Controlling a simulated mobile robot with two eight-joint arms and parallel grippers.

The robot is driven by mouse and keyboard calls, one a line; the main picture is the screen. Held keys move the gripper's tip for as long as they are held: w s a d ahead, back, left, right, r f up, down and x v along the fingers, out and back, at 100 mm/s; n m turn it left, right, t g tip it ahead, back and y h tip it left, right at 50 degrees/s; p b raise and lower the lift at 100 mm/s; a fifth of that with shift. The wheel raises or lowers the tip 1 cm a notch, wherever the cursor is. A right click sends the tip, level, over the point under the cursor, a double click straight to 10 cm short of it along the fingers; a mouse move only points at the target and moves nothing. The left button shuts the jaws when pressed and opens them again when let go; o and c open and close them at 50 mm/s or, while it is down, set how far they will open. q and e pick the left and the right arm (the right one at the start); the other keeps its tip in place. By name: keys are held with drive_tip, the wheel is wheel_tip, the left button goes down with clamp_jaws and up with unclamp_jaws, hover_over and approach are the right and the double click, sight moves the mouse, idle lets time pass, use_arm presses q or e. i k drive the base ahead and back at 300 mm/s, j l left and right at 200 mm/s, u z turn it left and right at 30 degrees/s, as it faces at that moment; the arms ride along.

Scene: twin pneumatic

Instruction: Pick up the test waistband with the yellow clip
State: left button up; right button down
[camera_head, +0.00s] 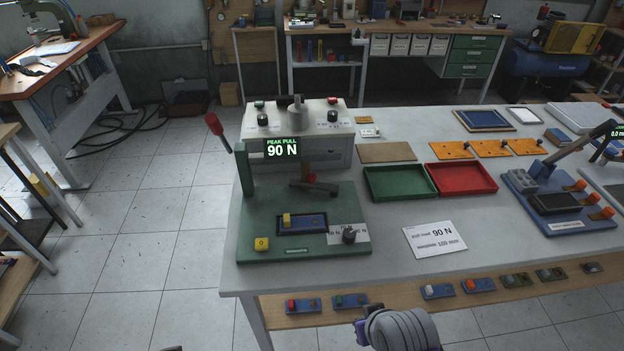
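A small blue piece with a yellow clip (287,220) lies in the dark recess of the green test stand (262,200) on the near left of the table; it looks like the test waistband. Its fine detail is too small to tell. A display on the stand reads PEAK PULL 90 N. A grey rounded part of mine with a purple edge shows at the bottom centre, below the table edge. No gripper fingertips show, and nothing of mine touches the piece.
A red-knobbed lever (214,126) and a yellow button (261,243) belong to the stand. A green tray (399,196) and red tray (462,193) are to the right. A white card (434,239) lies in front. Several clipped pieces sit on the shelf (390,306) below.

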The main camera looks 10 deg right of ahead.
sight(312, 222)
drive_tip(key=j+z, duration=0.85)
drive_tip(key=i+j, duration=0.05)
